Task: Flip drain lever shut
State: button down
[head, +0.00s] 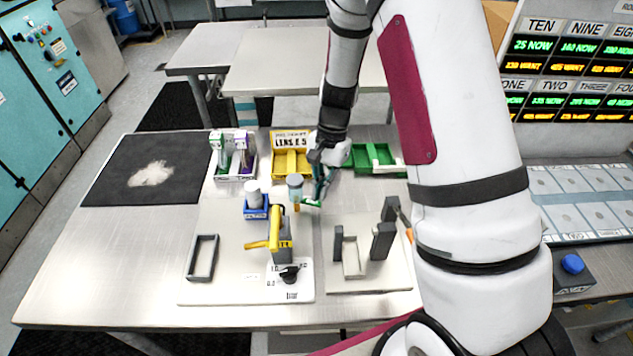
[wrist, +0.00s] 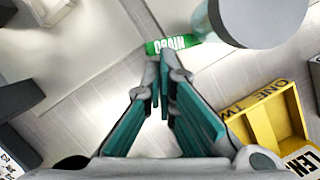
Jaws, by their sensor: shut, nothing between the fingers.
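No part is clearly marked as the drain lever. A yellow lever (head: 258,245) sticks out to the left from a yellow-and-grey post (head: 281,238) on the white plate (head: 215,290) in the head view. My gripper (head: 316,196) is behind and to the right of that post, apart from the lever. Its teal fingers (wrist: 160,92) are shut and empty in the wrist view. Just past the tips is a small green lettered piece (wrist: 176,43); it also shows in the head view (head: 312,203). A grey-topped, pale-blue cylinder (head: 295,182) stands close left of my gripper.
A black knob (head: 289,274) sits on the white plate. Grey uprights (head: 382,241) stand on the right plate. A yellow bin (head: 278,182), green bin (head: 363,158) and blue holder (head: 256,211) stand nearby. A grey frame (head: 202,258) lies left; the table's left front is clear.

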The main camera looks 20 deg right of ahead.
aim_at(320, 206)
jog(key=shift+s+m+t+p, duration=0.3)
jog(key=shift+s+m+p, duration=0.35)
jog(key=shift+m, duration=0.75)
dwell(0.6)
jog(key=shift+s+a+m+t+y+p, duration=0.25)
jog(key=shift+s+m, duration=0.25)
jog(key=shift+m, duration=0.3)
jog(key=shift+s+a+m+t+y+p, duration=0.2)
jog(key=shift+s+m, duration=0.25)
jog(key=shift+m, duration=0.35)
dwell(2.6)
jog(key=shift+w, duration=0.15)
jog(key=shift+w+a+b, duration=0.25)
jog(key=shift+w+b, duration=0.1)
jog(key=shift+w, duration=0.3)
jog(key=d, duration=0.1)
jog(key=w+d, duration=0.1)
jog(key=d+r, duration=0.1)
jog(key=d, duration=0.1)
jog(key=shift+w+r, duration=0.1)
jog(key=shift+w, duration=0.15)
jog(key=b+v, duration=0.1)
jog(key=v, duration=0.8)
jog(key=shift+w+a+r, duration=0.2)
jog(key=shift+w+r, duration=0.05)
jog(key=shift+r, duration=0.1)
